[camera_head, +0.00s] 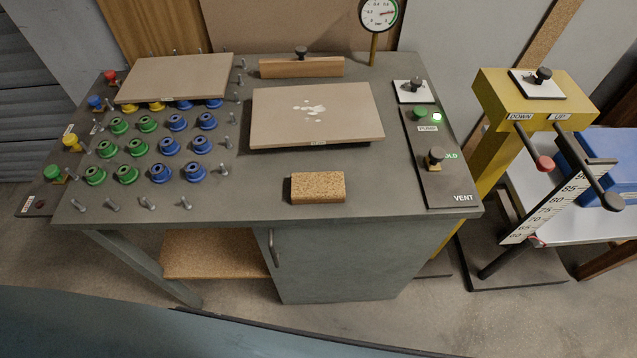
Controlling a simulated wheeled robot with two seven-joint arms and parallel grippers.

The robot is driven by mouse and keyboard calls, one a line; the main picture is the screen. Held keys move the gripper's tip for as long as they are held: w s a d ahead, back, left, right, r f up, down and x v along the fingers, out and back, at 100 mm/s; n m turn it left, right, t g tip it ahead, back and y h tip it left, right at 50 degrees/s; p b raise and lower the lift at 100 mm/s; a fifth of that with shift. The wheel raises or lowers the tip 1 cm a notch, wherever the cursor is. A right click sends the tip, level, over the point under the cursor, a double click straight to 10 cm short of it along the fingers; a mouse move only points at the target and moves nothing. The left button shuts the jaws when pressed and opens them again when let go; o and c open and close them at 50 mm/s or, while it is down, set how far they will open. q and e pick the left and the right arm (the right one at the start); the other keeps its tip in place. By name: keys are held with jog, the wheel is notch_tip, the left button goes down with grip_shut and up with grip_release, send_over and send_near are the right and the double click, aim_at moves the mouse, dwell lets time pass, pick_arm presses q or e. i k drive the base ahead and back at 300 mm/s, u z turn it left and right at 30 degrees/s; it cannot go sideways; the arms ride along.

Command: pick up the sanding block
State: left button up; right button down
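A speckled, cork-brown rectangular block (318,187), which looks like the sanding block, lies flat near the front edge of the dark grey bench top (240,205). It sits in front of a beige board, apart from it, and nothing covers it. A longer wooden bar with a dark knob (301,67) lies at the back of the bench. Neither of my grippers is in view.
The beige board (315,115) has pale spots on top. Several green, blue and yellow cups and upright pegs fill the left side, partly under another board (175,78). A control panel (440,170) is at right. A yellow stand (495,110) with levers is beside the bench.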

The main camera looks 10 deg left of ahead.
aim_at(308, 188)
jog(key=z, duration=2.6)
jog(key=k, duration=1.35)
jog(key=u, duration=0.75)
